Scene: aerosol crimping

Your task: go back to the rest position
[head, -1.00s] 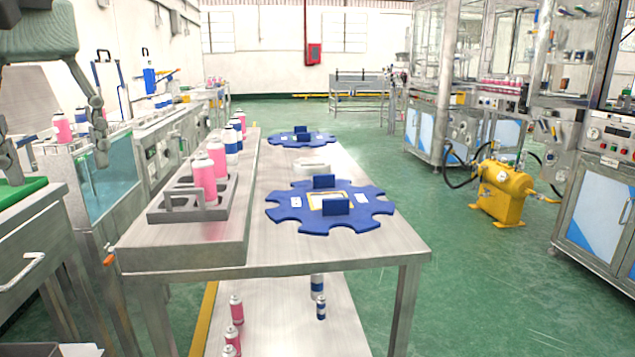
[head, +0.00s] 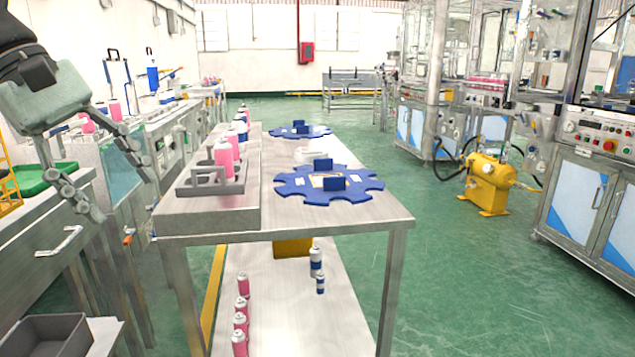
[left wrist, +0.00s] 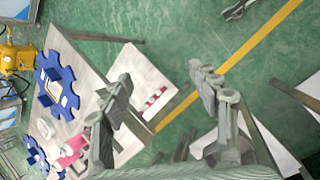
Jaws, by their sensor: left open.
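My left gripper (head: 122,195) hangs at the left of the head view, with its fingers spread and nothing between them. It is left of the metal table's raised shelf and apart from it. In the left wrist view its fingers (left wrist: 160,75) are also wide apart and empty, with floor and table legs beyond. A grey jaw-like part at the top edge of the left wrist view (left wrist: 235,10) looks like my right gripper; its state is unclear. The right arm does not show in the head view.
The metal table (head: 300,222) carries a grey rack (head: 205,188) with pink cans (head: 223,158) and a blue notched wheel (head: 295,187). A side bench with a green tray (head: 38,178) is at left. A yellow pump (head: 488,180) stands right; green floor between is clear.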

